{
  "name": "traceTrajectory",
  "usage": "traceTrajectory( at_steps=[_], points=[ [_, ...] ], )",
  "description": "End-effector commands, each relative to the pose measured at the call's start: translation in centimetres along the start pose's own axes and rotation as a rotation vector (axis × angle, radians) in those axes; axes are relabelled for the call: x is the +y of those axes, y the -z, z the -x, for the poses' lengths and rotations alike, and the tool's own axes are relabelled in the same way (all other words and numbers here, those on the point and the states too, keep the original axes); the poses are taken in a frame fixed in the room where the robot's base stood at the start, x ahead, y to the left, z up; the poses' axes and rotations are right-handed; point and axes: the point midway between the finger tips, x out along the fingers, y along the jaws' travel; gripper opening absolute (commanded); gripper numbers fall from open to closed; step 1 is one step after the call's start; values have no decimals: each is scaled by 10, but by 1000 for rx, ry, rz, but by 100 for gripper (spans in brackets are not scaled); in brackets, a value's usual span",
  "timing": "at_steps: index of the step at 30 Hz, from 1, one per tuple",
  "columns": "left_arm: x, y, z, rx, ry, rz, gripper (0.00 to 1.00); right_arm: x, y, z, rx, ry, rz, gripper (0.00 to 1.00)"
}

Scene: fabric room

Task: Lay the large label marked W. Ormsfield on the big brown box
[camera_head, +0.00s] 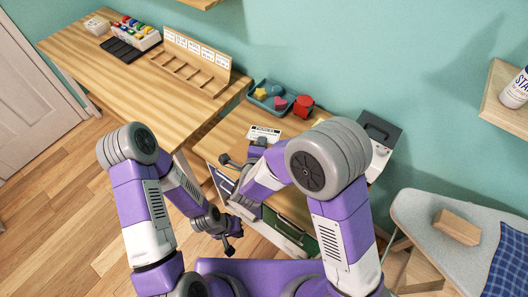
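A white label with dark print (264,131) is on the wooden cabinet top, near the far finger of my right gripper; its print is too small to read surely. My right gripper (243,152) is above the cabinet's left front part, its two fingers spread apart with nothing visible between them. I cannot tell whether a finger touches the label. My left gripper (231,240) hangs lower, in front of the cabinet drawers, apart from the label; its finger gap is unclear. I cannot make out a big brown box.
A long wooden table (120,75) is at left. A brown block (457,227) lies on the ironing board (425,215) at right.

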Motion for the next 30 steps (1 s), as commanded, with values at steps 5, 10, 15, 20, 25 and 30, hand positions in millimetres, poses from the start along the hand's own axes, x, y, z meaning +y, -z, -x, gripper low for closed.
traceTrajectory(
  at_steps=[5, 10, 15, 20, 25, 30],
  points=[
    [-9, 1, -25, 0, 0, 0, 0, 26, 1, -10, 2, 0, -1, 0],
    [-16, 2, -44, 0, 0, 0, 0, 47, 0, -18, 1, 0, -1, 0],
    [-22, 3, -59, 1, 0, 0, 0, 67, 0, -25, 0, 0, 0, 0],
    [-24, 3, -64, 1, 0, 0, 0, 74, 0, -28, 1, 1, 0, 0],
    [-24, 3, -64, 1, 0, 0, 0, 74, 0, -28, 1, 1, -1, 0],
    [-24, 3, -64, 1, 0, 0, 0, 74, 0, -28, 1, 1, -1, 9]
  ],
)
